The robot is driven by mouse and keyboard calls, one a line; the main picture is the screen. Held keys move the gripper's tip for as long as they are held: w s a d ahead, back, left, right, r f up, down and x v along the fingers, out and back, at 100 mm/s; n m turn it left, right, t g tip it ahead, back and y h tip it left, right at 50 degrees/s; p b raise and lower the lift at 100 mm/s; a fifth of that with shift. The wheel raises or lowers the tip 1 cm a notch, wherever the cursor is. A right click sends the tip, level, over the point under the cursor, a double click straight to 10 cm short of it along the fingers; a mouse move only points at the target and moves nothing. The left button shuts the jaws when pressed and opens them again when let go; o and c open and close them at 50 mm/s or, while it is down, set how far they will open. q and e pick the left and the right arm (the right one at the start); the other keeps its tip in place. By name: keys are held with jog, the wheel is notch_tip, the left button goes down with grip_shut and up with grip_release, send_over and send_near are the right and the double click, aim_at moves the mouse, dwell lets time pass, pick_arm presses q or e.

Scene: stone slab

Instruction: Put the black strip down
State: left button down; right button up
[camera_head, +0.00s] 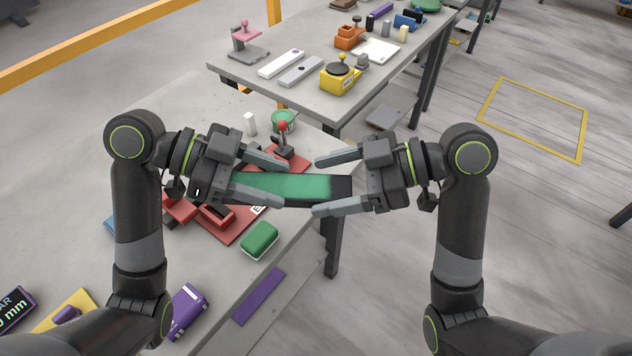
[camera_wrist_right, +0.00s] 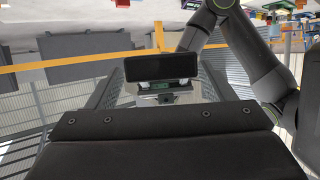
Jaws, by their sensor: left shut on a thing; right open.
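The black strip (camera_head: 303,188), with a green upper face and a black end, is held level above the slab's right edge. My left gripper (camera_head: 281,183) is shut on its left part. My right gripper (camera_head: 317,186) is open, with its fingers on either side of the strip's right part. In the right wrist view the strip's dark end (camera_wrist_right: 160,66) faces the camera. Whether the right fingers touch the strip cannot be told.
Below lie the grey slab table (camera_head: 80,215), a red tray (camera_head: 237,226), a green block (camera_head: 260,239), a purple case (camera_head: 187,311) and a purple strip (camera_head: 258,297). A second table (camera_head: 300,95) with several items stands behind. Open floor lies right.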

jog(key=shift+x, duration=1.35)
jog(key=c, duration=1.3)
pick_arm(q)
jog(key=c, duration=0.6)
grip_release()
pick_arm(e)
jog(key=shift+c, duration=0.2)
pick_arm(q)
jog(key=shift+o, duration=0.2)
